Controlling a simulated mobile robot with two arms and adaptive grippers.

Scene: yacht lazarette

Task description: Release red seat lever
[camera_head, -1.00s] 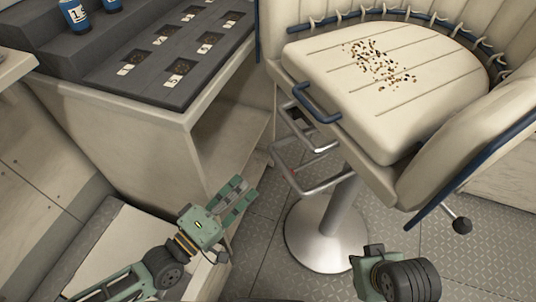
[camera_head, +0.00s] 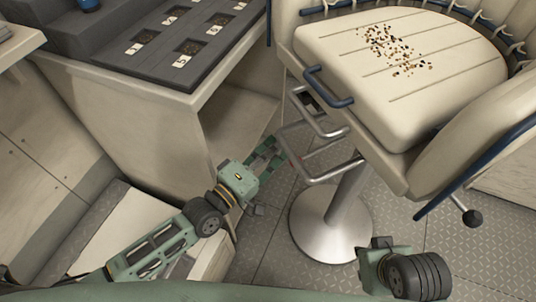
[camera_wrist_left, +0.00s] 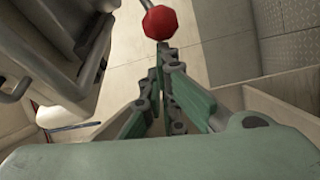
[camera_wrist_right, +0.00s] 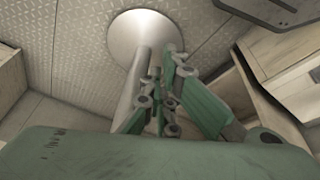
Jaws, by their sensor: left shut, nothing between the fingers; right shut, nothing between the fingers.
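The red seat lever shows in the left wrist view as a faceted red knob (camera_wrist_left: 160,22) on a thin metal rod. My left gripper (camera_wrist_left: 164,48) is shut and empty, its fingertips just below the knob in that view; I cannot tell whether they touch. In the head view my left gripper (camera_head: 268,155) reaches the footrest side of the chair, and the knob is not clear there. My right gripper (camera_wrist_right: 160,55) is shut and empty, facing the chair's pedestal. In the head view its body (camera_head: 385,268) shows at the lower right, with the fingers not clearly visible.
The cream chair seat (camera_head: 400,75) has brown crumbs (camera_head: 391,48) on it. Its metal footrest (camera_head: 325,170) and round base (camera_head: 330,225) stand close to my left gripper. A cabinet (camera_head: 150,125) with a dark tray is at the left. Patterned floor lies open around the base.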

